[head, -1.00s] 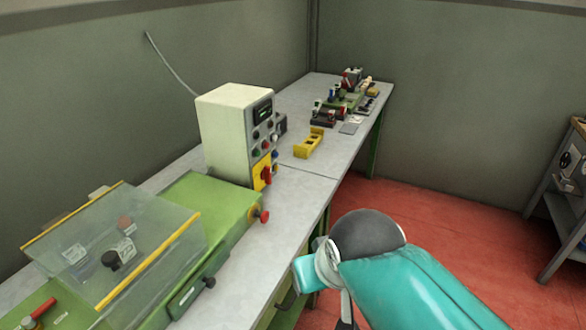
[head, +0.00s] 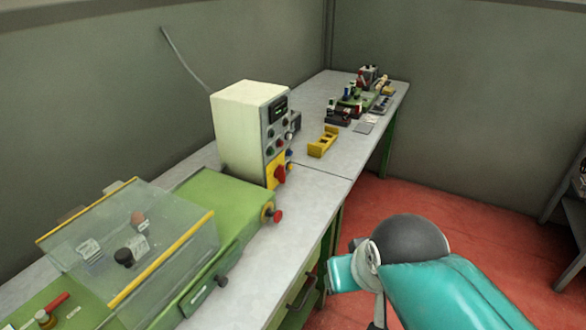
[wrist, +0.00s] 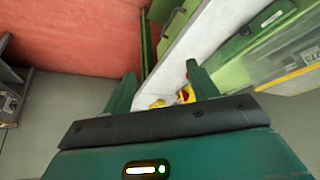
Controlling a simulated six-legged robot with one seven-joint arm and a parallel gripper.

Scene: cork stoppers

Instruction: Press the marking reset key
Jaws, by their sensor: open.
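A cream control box (head: 240,130) stands on the bench, left of the picture's middle in the head view. Its grey panel carries a dark display (head: 279,107), several small round buttons (head: 279,143) and a red rotary switch (head: 280,174) on a yellow plate. I cannot tell which button is the marking reset key; the labels are too small to read. In the wrist view my gripper (wrist: 160,80) has its two fingers spread, with nothing between them but floor and bench in the distance. The yellow plate with its red switch (wrist: 186,94) shows beside the right finger. My gripper is away from the box.
A green machine (head: 225,205) with a clear, yellow-edged cover (head: 130,240) stands in front of the box. A red knob (head: 275,216) sticks out at its corner. Red floor (head: 400,200) is open at right.

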